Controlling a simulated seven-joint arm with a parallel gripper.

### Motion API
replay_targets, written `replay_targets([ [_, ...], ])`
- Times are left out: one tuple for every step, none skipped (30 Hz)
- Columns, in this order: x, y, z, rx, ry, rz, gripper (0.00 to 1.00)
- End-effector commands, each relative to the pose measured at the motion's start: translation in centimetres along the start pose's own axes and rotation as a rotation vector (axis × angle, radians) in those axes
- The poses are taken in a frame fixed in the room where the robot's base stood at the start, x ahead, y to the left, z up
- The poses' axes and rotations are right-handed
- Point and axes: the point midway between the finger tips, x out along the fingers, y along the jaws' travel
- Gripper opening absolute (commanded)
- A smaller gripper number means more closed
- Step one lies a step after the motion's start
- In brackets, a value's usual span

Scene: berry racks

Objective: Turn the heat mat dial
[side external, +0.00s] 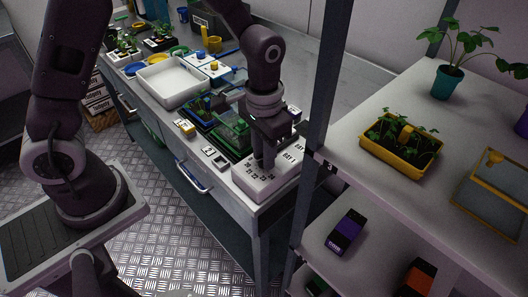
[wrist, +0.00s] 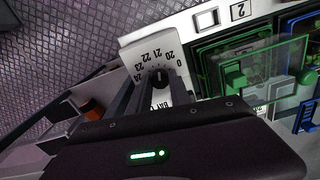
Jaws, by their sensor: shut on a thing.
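The heat mat dial is a small black knob (wrist: 160,77) on a white control box (wrist: 135,50) printed with numbers such as 20 to 24 and a 0. In the side external view the white box (side external: 245,186) sits at the near corner of the bench. My gripper (wrist: 158,84) points down at the box, with its two fingers on either side of the knob, shut on it. In the side external view my gripper (side external: 264,163) hides the knob. The exact pointer setting is hard to read.
Trays with green lids (side external: 231,130) stand close behind the box, also in the wrist view (wrist: 262,75). A small white switch plate (side external: 215,157) lies left of the box. An upright post (side external: 321,80) and a shelf with plants (side external: 400,146) stand close on the right.

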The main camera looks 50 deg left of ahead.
Motion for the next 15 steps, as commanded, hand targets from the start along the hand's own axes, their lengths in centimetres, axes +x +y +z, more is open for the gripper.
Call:
replay_targets([
  [-0.09, 0.02, -0.03, 0.0, 0.002, 0.001, 0.0],
  [-0.09, 0.02, -0.04, 0.0, 0.002, 0.001, 0.0],
  [-0.09, 0.02, -0.04, 0.001, 0.002, 0.001, 0.0],
  [-0.09, 0.02, -0.03, 0.001, 0.002, 0.001, 0.0],
  [-0.09, 0.02, -0.04, 0.001, 0.002, 0.001, 0.0],
  [-0.09, 0.02, -0.04, 0.001, 0.002, 0.001, 0.0],
  [-0.09, 0.02, -0.04, 0.001, 0.002, 0.001, 0.28],
  [-0.09, 0.02, -0.04, 0.001, 0.002, 0.001, 0.34],
  [-0.08, 0.02, -0.04, 0.001, 0.002, 0.001, 0.42],
  [-0.07, 0.02, -0.03, 0.001, 0.002, 0.0, 0.46],
  [-0.06, 0.02, -0.03, 0.001, 0.001, 0.0, 0.46],
  [-0.05, 0.02, -0.03, 0.001, 0.001, 0.0, 0.46],
  [-0.05, 0.02, -0.03, 0.002, 0.001, 0.0, 0.46],
  [-0.04, 0.02, -0.02, 0.002, 0.001, 0.0, 0.46],
  [-0.04, 0.01, -0.02, 0.002, 0.001, 0.0, 0.46],
])
